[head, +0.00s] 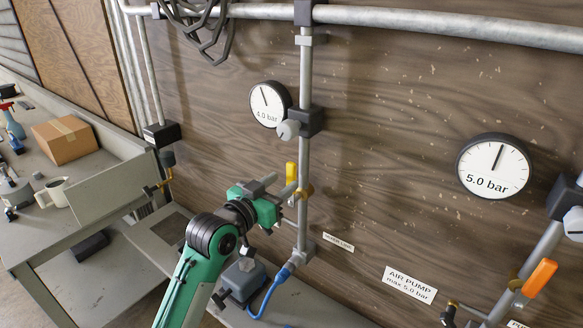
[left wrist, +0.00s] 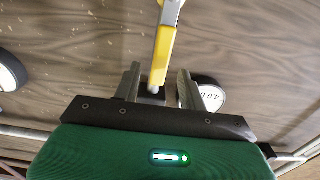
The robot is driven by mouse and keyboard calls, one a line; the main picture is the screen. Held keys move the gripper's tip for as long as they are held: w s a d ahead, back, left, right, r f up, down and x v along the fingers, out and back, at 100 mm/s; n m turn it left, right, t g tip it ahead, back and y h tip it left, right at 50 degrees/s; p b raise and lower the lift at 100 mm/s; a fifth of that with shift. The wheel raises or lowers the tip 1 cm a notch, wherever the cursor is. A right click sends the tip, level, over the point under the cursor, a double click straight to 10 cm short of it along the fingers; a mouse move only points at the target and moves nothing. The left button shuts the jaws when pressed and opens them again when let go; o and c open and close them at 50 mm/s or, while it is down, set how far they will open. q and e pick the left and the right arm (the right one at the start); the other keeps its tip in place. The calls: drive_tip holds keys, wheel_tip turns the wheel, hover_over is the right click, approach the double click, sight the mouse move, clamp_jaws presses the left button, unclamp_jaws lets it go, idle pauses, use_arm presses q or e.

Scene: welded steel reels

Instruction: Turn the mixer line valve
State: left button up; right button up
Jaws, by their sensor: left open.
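The valve with the yellow handle (head: 291,172) sits on the vertical grey pipe below the 4.0 bar gauge (head: 268,104); the handle points up along the pipe. A small label (head: 338,242) beside this pipe is too small to read surely. My left gripper (head: 284,202) is open, just left of the valve. In the left wrist view the yellow handle (left wrist: 165,45) runs down between the two open fingers (left wrist: 159,72), with a visible gap on each side. I cannot tell how deep it lies between them. My right gripper is not in view.
A 5.0 bar gauge (head: 493,167), an orange handle (head: 539,278) and an air pump label (head: 410,284) are at the right. A blue hose (head: 267,299) runs below the valve. A workbench with a cardboard box (head: 65,139) and a mug (head: 53,192) stands at the left.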

sight(289, 177)
use_arm(q)
drive_tip(key=p+x, duration=0.1)
drive_tip(key=x, duration=0.2)
drive_tip(key=shift+w+d+r, duration=0.1)
drive_tip(key=shift+w+d, duration=0.1)
drive_tip(key=shift+w, duration=0.15)
drive_tip(key=shift+w+d, duration=0.3)
drive_tip(key=shift+w, duration=0.1)
clamp_jaws()
